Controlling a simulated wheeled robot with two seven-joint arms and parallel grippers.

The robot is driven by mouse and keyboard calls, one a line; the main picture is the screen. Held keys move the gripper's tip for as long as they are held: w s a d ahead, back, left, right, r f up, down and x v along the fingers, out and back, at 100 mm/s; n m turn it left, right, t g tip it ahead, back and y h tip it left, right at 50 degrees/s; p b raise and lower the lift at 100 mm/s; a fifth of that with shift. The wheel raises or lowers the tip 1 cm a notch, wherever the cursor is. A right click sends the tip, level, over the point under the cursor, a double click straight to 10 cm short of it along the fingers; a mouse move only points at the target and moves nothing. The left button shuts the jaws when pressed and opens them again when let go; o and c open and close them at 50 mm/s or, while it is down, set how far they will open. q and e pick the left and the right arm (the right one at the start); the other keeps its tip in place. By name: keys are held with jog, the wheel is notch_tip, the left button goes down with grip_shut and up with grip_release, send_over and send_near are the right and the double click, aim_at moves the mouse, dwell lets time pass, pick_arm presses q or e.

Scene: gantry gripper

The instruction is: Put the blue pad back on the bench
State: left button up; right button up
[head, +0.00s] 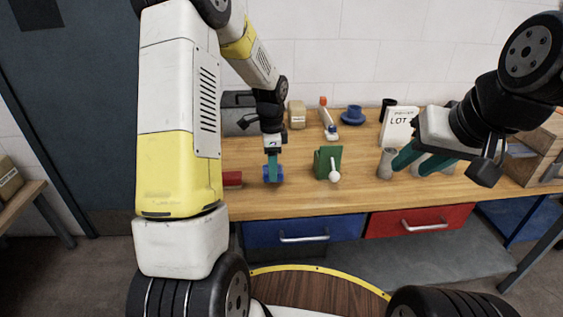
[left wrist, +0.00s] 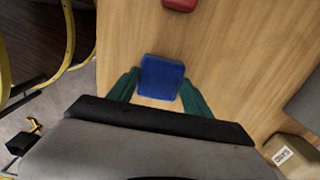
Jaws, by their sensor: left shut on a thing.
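The blue pad (head: 280,175) is at the lower end of my left gripper (head: 273,168), over the front left part of the wooden bench (head: 300,200). In the left wrist view the blue pad (left wrist: 161,78) sits between the two green fingers of my left gripper (left wrist: 160,92), which is shut on it. I cannot tell whether the pad touches the bench top. My right gripper (head: 422,161) is open, its green fingers apart, over the right part of the bench.
A red block (head: 232,179) lies left of the pad. A green holder with a white-ended tool (head: 328,162) stands to its right. A grey cup (head: 386,163) stands beside my right gripper. A cardboard box (head: 297,114), blue dish (head: 353,116) and LOT sign (head: 398,127) stand behind.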

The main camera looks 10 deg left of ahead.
pick_arm(q)
jog(key=shift+f, duration=1.3)
jog(key=shift+f, duration=0.15)
jog(key=o, duration=1.3)
jog(key=s+r+n+t, duration=0.1)
jog(key=s+r, duration=0.1)
jog(key=r, duration=0.7)
jog(key=s+r+n, duration=0.1)
jog(key=s+r, duration=0.1)
jog(key=r, duration=0.7)
jog(key=s+r+n+t, duration=0.1)
jog(key=s+r+n, duration=0.1)
jog(key=s+n, duration=0.2)
jog(key=s+d+r+n+t+h, duration=0.1)
jog(key=s+n, duration=0.3)
jog(key=s, duration=0.5)
jog(key=s+d+r+n+t+h, duration=0.1)
jog(key=s+r+n+t, duration=0.2)
jog(key=s, duration=0.4)
jog(key=shift+s+d+r+n, duration=0.15)
jog(key=shift+r+n, duration=0.25)
jog(key=shift+n, duration=0.2)
